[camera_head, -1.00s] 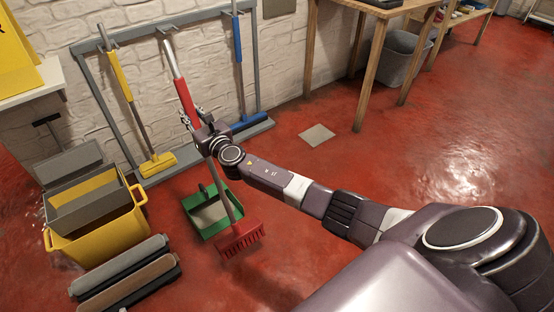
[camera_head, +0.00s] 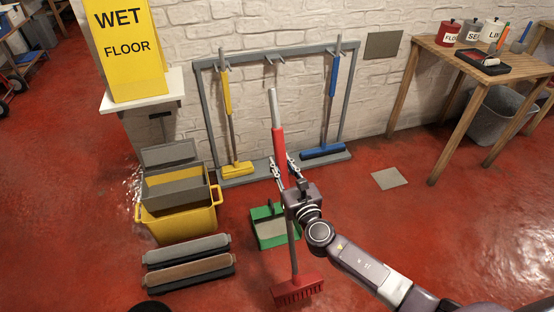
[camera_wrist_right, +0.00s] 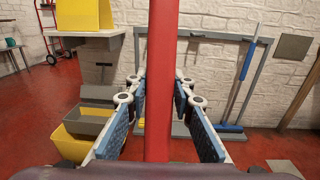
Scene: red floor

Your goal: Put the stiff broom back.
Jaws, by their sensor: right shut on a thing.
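The red broom (camera_head: 279,146) has a red grip on a grey pole and a red bristled head (camera_head: 298,289). My right gripper (camera_head: 283,170) is shut on its red grip and holds it nearly upright, in front of the rack. In the right wrist view the red grip (camera_wrist_right: 162,70) stands between the finger pads. The grey rack (camera_head: 203,110) stands against the wall. A yellow broom (camera_head: 237,169) hangs on its left and a blue broom (camera_head: 324,151) on its right. The middle hook (camera_head: 275,59) is empty. My left gripper is not in view.
A green dustpan (camera_head: 268,232) lies on the floor behind the red broom. A yellow mop bucket (camera_head: 180,223) and two floor brush heads (camera_head: 187,250) are at left. A wooden table (camera_head: 467,72) stands at right.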

